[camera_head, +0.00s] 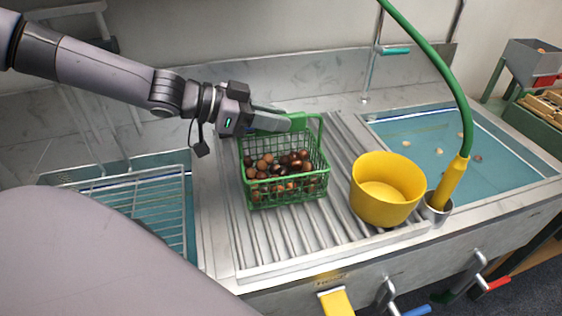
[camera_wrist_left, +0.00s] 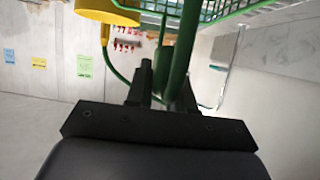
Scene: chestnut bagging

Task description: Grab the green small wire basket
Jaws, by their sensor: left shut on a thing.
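The green small wire basket (camera_head: 288,196) stands on the ribbed steel drainboard in the head view, with several brown chestnuts (camera_head: 290,163) inside. My left gripper (camera_head: 285,122) comes in from the left and is shut on the basket's green handle at its upper edge. In the left wrist view the fingers (camera_wrist_left: 163,95) close around a green bar, and part of the basket's green wire (camera_wrist_left: 225,12) shows at the top. Whether the basket is lifted off the drainboard is hard to tell. My right gripper is not in view.
A yellow bucket (camera_head: 384,205) stands right of the basket on the drainboard (camera_head: 255,255). A green hose (camera_head: 441,62) with a yellow nozzle hangs beside it. Water-filled sinks lie left and right; a wire rack (camera_head: 130,195) covers the left one. A wall stands behind.

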